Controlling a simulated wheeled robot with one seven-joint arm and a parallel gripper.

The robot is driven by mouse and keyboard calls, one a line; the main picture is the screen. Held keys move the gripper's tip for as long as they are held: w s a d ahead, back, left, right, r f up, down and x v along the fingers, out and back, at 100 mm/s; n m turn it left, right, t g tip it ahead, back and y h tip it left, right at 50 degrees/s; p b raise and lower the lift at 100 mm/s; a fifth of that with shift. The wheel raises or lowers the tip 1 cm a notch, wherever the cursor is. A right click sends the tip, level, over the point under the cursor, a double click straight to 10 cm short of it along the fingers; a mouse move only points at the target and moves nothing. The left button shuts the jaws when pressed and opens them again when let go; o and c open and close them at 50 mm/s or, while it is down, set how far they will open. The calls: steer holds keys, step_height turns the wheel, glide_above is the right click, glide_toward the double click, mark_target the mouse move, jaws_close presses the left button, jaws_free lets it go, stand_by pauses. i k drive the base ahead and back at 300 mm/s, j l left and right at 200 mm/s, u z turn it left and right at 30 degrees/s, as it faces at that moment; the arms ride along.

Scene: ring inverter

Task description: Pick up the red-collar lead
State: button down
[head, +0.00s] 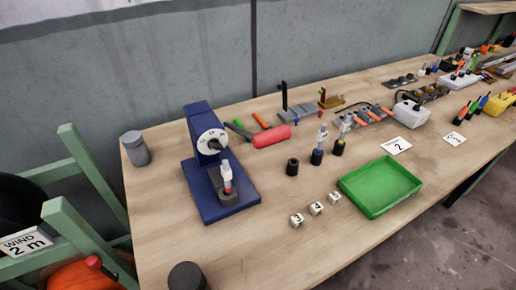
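A small upright piece with a white top and a red band (227,178) stands on a grey block on the base of a blue dial machine (222,202). It looks like the red-collar lead, but it is too small to be sure. Two similar upright pieces with pale tops stand in black holders to the right: one is the nearer piece (318,146), the other the farther piece (341,138). Their collar colours are hard to tell; the nearer one looks bluish. My gripper is not in view.
A short black cylinder (292,167), a red cylinder (272,136) and a grey canister (135,148) stand or lie on the wooden table (270,240). The front middle is clear.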

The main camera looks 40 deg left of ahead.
mark_target(226, 171)
steer(key=j+u, duration=0.1)
steer(key=u, duration=0.25)
steer(key=k+j+u, duration=0.1)
steer(key=u, duration=0.25)
steer(key=j+u, duration=0.1)
steer(key=u, duration=0.25)
